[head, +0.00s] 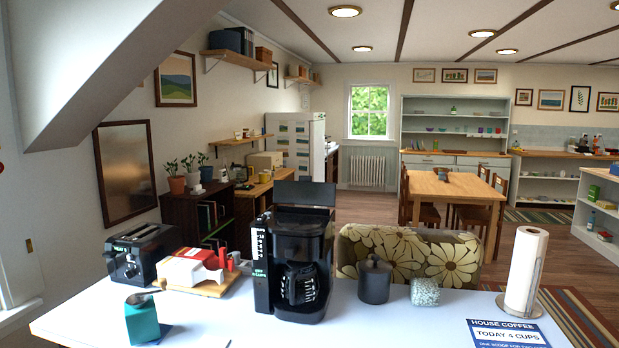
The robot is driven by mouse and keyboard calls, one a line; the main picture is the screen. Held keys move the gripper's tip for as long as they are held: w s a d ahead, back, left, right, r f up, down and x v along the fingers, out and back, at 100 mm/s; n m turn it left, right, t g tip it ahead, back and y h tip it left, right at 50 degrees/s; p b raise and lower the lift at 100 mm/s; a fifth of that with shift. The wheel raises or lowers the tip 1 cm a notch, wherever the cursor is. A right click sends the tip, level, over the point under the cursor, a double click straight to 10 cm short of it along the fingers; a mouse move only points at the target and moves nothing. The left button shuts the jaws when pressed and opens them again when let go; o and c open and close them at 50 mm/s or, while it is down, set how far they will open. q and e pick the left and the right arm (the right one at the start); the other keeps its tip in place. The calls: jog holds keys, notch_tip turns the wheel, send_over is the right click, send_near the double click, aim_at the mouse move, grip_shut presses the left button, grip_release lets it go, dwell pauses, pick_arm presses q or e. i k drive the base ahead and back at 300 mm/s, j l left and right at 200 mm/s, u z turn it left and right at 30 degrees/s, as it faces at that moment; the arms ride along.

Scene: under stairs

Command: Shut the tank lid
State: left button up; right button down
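A black coffee maker (315,235) stands on the white counter near the middle of the head view. Its tank lid (304,193) is a flat dark panel standing up at the back of the machine's top, so the lid is open. The inside of the tank is hidden from this angle. A dark glass carafe (300,284) sits in the machine's lower front. A lit display strip (260,255) runs down its left front edge. Neither of my grippers shows in the head view.
A black canister (374,280), a speckled jar (425,291), a paper towel roll (525,270) and a blue card (508,333) are right.

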aim_at(304, 192)
jog(key=i+j+u, duration=0.1)
jog(key=i, duration=0.3)
jog(key=i+j+u, duration=0.1)
jog(key=i, duration=0.35)
jog(key=i+j+u, duration=0.1)
jog(key=i+j, duration=0.15)
jog(key=i, duration=0.15)
